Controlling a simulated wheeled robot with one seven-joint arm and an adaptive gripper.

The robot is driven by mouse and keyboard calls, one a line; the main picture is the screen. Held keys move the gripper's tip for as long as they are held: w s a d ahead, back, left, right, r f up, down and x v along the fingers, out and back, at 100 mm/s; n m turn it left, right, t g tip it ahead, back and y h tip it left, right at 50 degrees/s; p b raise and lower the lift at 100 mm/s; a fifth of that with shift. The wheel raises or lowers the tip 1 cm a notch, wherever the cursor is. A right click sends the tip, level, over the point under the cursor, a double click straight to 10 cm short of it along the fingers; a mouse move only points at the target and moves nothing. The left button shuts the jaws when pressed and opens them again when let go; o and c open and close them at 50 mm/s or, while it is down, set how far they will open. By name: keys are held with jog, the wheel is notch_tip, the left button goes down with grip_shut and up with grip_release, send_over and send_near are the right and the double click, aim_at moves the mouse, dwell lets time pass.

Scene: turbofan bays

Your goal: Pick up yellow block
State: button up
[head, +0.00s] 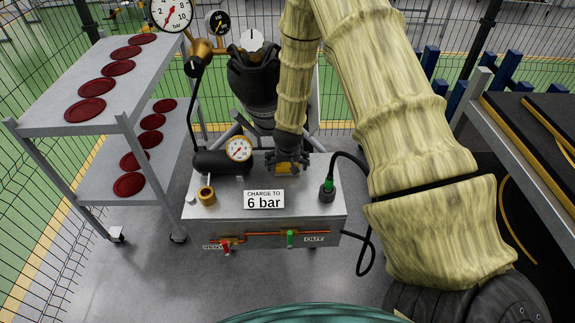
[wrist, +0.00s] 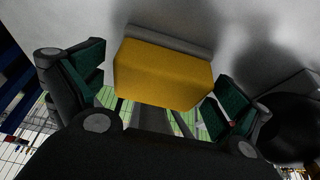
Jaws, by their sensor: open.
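The yellow block (wrist: 162,75) shows large in the wrist view, between the two green-padded fingers of my gripper (wrist: 157,92). A gap shows on each side of it, and neither finger visibly touches it. A grey strip lies along its far edge. In the head view my gripper (head: 290,158) points down at the top of the grey charging stand (head: 222,205), at its back middle. A bit of the yellow block (head: 285,168) shows there, mostly hidden by my gripper.
The stand carries a gauge (head: 239,149), a brass fitting (head: 206,194), a "6 bar" sign (head: 264,199) and a black plug with a green ring (head: 327,190) on a cable. A rack (head: 65,129) with red discs is left; a dark-topped bench (head: 535,125) is right.

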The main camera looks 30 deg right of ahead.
jog(key=c, duration=1)
jog(key=shift+c, duration=0.2)
jog(key=shift+w+r+b, duration=0.1)
jog(key=shift+r+b, duration=0.25)
jog(key=shift+r, duration=0.3)
notch_tip(320, 180, up, 6)
jog(key=shift+f+b, duration=0.2)
jog(key=shift+b, duration=0.65)
jog(key=s+a+b, duration=0.2)
jog(key=s+a, duration=0.2)
jog(key=s, duration=0.3)
jog(key=s+a+b, duration=0.2)
jog(key=s+a, duration=0.3)
jog(key=s, duration=0.3)
jog(key=shift+s+a+b, duration=0.2)
jog(key=shift+s+b, duration=0.05)
jog(key=shift+b, duration=0.15)
